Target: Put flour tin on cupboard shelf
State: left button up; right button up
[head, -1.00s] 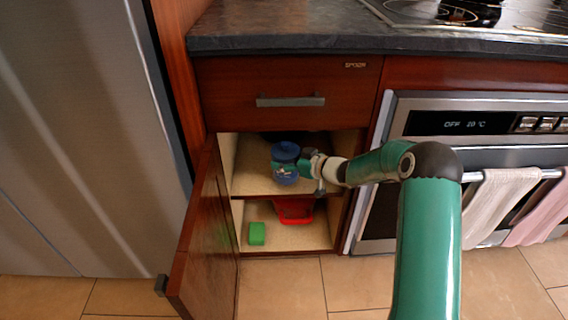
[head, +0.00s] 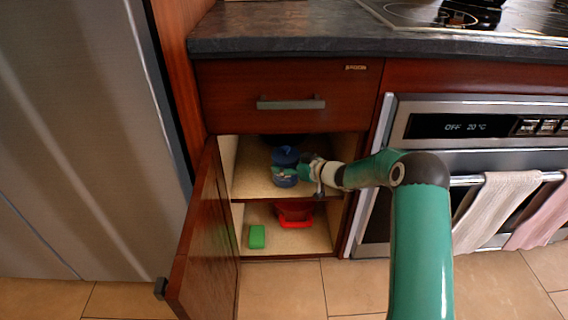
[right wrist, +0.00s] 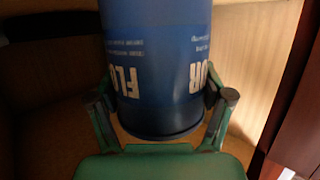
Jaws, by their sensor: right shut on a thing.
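The blue flour tin (head: 285,157) is inside the open cupboard, at the upper shelf (head: 250,182). My right gripper (head: 285,172) is shut around it from the front right. In the right wrist view the tin (right wrist: 155,60) fills the middle, with parts of the word FLOUR showing, and the two fingers of my right gripper (right wrist: 163,100) hold its sides. The tin looks upright and very close to or on the shelf; I cannot tell whether its base touches. My left gripper is not in view.
The cupboard door (head: 205,240) stands open on the left. Below the shelf are a green block (head: 257,237) and a red container (head: 294,213). A dark item (head: 280,140) is at the back of the upper shelf. A closed drawer (head: 290,95) is above, the oven (head: 480,125) to the right.

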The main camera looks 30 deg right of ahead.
jog(key=shift+f, duration=0.3)
jog(key=o, duration=1.2)
jog(key=shift+v, duration=6.05)
